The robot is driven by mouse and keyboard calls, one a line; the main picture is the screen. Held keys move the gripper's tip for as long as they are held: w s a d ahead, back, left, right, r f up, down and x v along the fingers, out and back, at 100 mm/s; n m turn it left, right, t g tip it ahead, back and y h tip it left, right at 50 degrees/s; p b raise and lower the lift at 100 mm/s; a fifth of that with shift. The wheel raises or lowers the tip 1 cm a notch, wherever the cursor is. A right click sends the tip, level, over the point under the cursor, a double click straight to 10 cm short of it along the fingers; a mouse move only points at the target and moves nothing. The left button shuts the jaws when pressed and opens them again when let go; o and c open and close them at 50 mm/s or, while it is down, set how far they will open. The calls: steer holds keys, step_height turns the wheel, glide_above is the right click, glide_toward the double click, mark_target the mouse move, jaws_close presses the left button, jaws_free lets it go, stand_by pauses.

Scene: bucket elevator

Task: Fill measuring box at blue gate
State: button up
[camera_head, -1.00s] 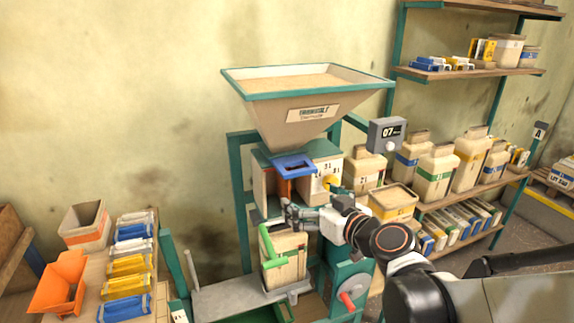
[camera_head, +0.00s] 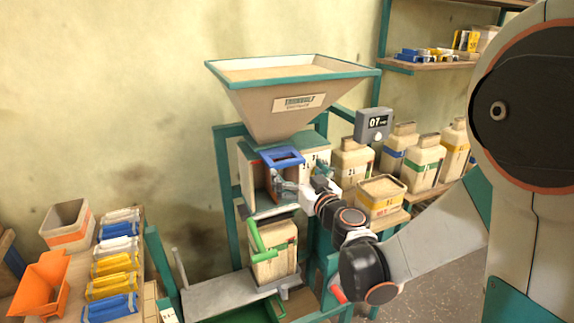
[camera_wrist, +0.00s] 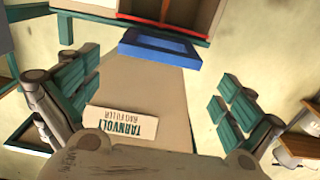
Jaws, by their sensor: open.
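The blue gate (camera_head: 282,157) is a blue frame below the hopper (camera_head: 292,103), which is full of grain-coloured material. It also shows in the wrist view (camera_wrist: 160,48), beyond the hopper wall with its label. A cream box with a green handle (camera_head: 275,252) stands upright lower down, below the gate; its inside is hidden. I cannot tell whether it is the measuring box. My gripper (camera_head: 281,183) is just below the blue gate in the head view. In the wrist view its fingers (camera_wrist: 155,95) are spread wide, with nothing held between them.
A green frame (camera_head: 226,180) surrounds the machine. A grey display (camera_head: 374,124) reading 07 is at its right. Shelved containers (camera_head: 424,163) stand behind my arm. An orange bin (camera_head: 40,288) and coloured packets (camera_head: 115,263) fill the left bench.

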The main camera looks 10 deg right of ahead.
mark_target(289, 163)
steer(key=b+x, duration=0.1)
steer(key=x, duration=0.5)
steer(key=shift+w, duration=0.2)
